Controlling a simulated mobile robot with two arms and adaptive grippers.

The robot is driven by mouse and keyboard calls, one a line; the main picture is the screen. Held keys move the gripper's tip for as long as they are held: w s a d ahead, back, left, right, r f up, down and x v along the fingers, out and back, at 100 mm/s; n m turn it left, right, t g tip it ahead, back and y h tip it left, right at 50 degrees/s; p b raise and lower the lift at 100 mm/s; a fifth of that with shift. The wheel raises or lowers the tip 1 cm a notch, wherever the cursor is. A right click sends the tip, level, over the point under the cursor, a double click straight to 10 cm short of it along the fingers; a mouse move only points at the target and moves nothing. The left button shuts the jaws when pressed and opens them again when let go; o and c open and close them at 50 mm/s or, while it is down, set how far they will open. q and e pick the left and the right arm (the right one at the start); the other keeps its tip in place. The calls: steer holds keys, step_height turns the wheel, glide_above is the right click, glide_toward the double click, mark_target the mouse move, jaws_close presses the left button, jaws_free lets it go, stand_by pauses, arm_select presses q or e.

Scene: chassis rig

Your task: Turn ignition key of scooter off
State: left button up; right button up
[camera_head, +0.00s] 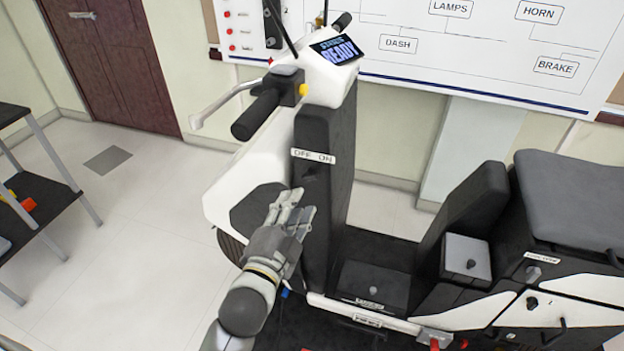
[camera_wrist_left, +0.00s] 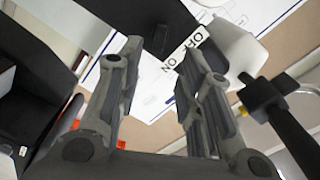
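The scooter has a black front column (camera_head: 325,225) with a white OFF/ON label (camera_head: 313,156), which also shows in the left wrist view (camera_wrist_left: 187,47). A small dark ignition key (camera_head: 311,172) sits just below the label; its exact angle is hard to tell. In the left wrist view a dark key-like shape (camera_wrist_left: 156,42) stands on the black panel, beyond the fingertips. My left gripper (camera_head: 303,202) is just below and in front of the key. Its fingers (camera_wrist_left: 160,65) are apart with nothing between them. My right gripper is not in view.
The dash display (camera_head: 337,50) reads READY. The handlebar grip (camera_head: 255,115) and brake lever (camera_head: 225,100) stick out left above my gripper. The seat (camera_head: 575,195) and battery-side body are at right. A dark shelf (camera_head: 40,200) stands far left; open floor lies between.

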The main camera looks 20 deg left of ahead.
mark_target(310, 179)
arm_select(q)
steer(key=w+p, duration=0.1)
steer(key=w, duration=0.8)
steer(key=shift+d+p, duration=0.2)
steer(key=shift+p, duration=0.1)
jaws_close()
